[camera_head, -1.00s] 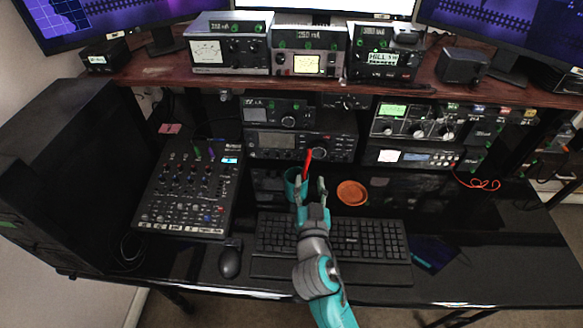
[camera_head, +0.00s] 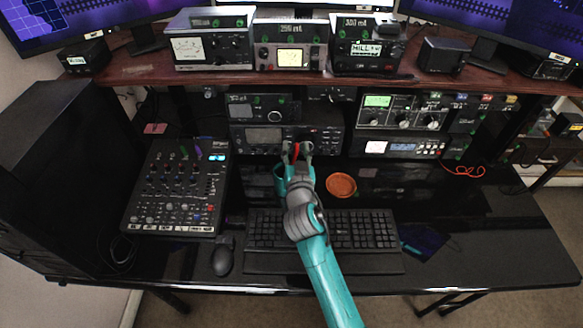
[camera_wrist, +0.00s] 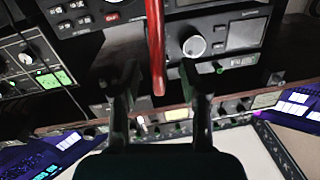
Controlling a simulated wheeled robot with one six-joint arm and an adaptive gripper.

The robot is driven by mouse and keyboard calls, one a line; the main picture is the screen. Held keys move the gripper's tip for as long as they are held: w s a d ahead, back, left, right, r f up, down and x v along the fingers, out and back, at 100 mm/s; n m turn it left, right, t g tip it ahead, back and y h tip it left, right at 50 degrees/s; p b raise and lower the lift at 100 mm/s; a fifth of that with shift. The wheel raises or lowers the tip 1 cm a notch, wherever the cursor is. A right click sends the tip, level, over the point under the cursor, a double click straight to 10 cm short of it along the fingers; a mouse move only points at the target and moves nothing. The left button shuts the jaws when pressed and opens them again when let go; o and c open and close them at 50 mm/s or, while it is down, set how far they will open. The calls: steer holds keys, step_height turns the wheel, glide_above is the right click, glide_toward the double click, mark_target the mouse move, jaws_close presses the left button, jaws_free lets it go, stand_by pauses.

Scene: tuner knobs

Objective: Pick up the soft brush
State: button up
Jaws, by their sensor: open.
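In the wrist view, the red handle (camera_wrist: 156,45) runs down from the top edge to between the open fingertips (camera_wrist: 160,80). I cannot tell whether either finger touches it.
A keyboard (camera_head: 350,230) is in front, with a mouse (camera_head: 223,257) and a mixer (camera_head: 178,188) to the left. Radio units (camera_head: 268,138) stand close behind, under a wooden shelf (camera_head: 215,76). The right of the desk is fairly clear.

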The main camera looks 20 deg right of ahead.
steer(key=shift+w, duration=0.1)
jaws_close()
stand_by(0.3)
